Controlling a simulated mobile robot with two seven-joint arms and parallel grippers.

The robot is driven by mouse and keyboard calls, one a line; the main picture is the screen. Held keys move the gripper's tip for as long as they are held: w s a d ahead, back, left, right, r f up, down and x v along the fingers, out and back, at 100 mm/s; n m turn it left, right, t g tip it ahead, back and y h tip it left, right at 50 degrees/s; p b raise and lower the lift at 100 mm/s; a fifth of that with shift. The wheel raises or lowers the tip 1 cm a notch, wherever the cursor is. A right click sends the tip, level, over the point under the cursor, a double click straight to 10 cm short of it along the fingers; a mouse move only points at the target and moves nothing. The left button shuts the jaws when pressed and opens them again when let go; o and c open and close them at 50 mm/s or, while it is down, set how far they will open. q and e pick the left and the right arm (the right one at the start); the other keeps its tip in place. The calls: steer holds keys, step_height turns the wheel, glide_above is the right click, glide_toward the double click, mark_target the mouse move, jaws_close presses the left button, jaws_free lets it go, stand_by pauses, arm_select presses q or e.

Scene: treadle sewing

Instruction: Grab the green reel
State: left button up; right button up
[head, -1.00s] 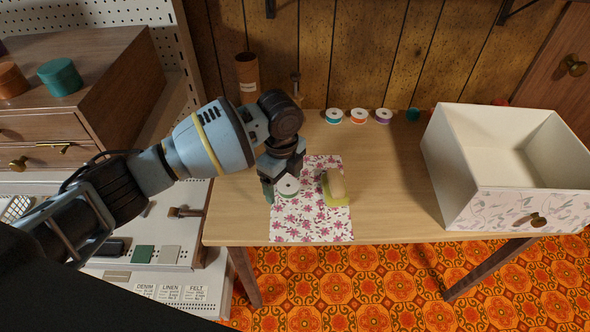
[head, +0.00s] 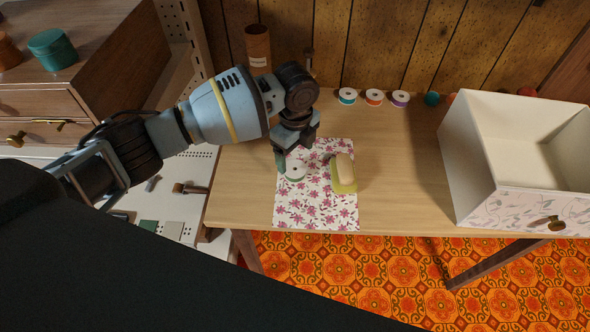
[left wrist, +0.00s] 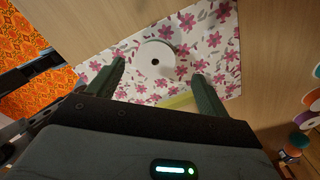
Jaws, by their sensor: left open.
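A reel with a white top and a green side (head: 295,172) stands on the flowered cloth (head: 300,212) on the table. It also shows in the left wrist view (left wrist: 146,58), where its white disc with a dark centre hole lies between and beyond the fingers. My left gripper (head: 294,150) is open and empty above and beside this reel. Its two dark green fingers (left wrist: 161,85) are spread wide in the left wrist view. I cannot tell from these frames whether a finger touches the reel. My right gripper is not in view.
A yellow-green block with a beige top (head: 345,180) sits right of the reel on the cloth. Teal (head: 347,96), orange (head: 374,97) and purple (head: 400,98) reels stand along the back. A white drawer box (head: 480,170) takes up the right. The table between is clear.

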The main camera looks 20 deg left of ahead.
mark_target(294, 168)
arm_select(q)
steer(key=f, duration=0.3)
steer(key=shift+s+f, duration=0.35)
steer(key=shift+s, duration=0.05)
steer(key=shift+f, duration=0.6)
steer(key=shift+c, duration=0.2)
steer(key=c, duration=1)
